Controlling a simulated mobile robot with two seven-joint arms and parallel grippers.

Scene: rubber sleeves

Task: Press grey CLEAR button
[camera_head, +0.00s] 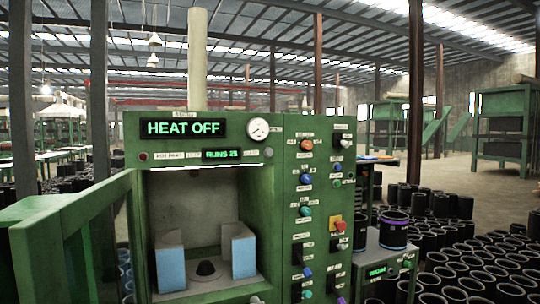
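A green machine with a control panel (320,200) stands in front of me. Its right face carries an orange knob (306,144), blue knobs (306,179), a green button (305,211), a red button (340,226) on a yellow plate and several dark switches. A small round button (268,152) sits right of a green-lit display (222,154) that seems to read "RUNS 25". The labels are too small to read, so I cannot tell which control is the grey CLEAR button. Neither of my grippers is in view.
A display (183,128) reads "HEAT OFF", beside a round gauge (257,129). Two blue-sided blocks flank a dark dome (206,268) in the machine's recess. A green frame (70,235) stands at left. Many black sleeves (470,270) cover the floor at right.

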